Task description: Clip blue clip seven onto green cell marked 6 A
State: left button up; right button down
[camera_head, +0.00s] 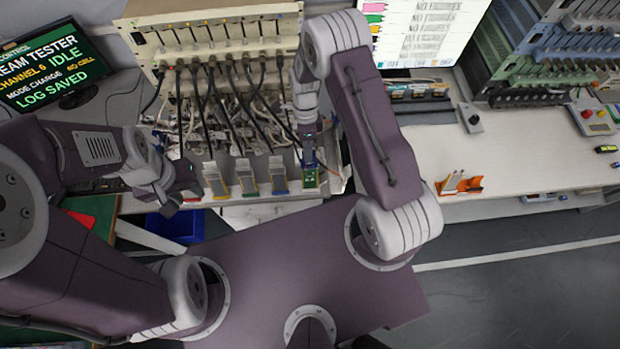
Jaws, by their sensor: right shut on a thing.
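The green cell (311,180) is at the right end of a row of pouch cells at the front edge of the bench; its marking is too small to read. My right gripper (308,154) points down just above it and is shut on a blue clip (309,162). The clip is at the cell's top end; I cannot tell whether it touches the cell. The clip's number cannot be read. My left gripper (184,190) hangs left of the row, near the red cell, with no object visible in it; its jaw opening is unclear.
Cells with red (216,182), yellow (246,180) and blue (278,177) ends stand to the left. Many black cables run down from the tester (215,38) behind them. A blue bin (175,227) is below my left gripper. An orange holder (459,184) is on the right bench.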

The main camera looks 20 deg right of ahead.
jog(key=shift+b+x, duration=0.45)
jog(key=shift+x, duration=0.45)
jog(key=c, duration=0.8)
grip_release()
jog(key=shift+c, duration=0.2)
jog(key=shift+r, duration=0.1)
jog(key=shift+p+v, duration=1.85)
jog(key=shift+v, duration=0.6)
jog(key=shift+r, duration=0.1)
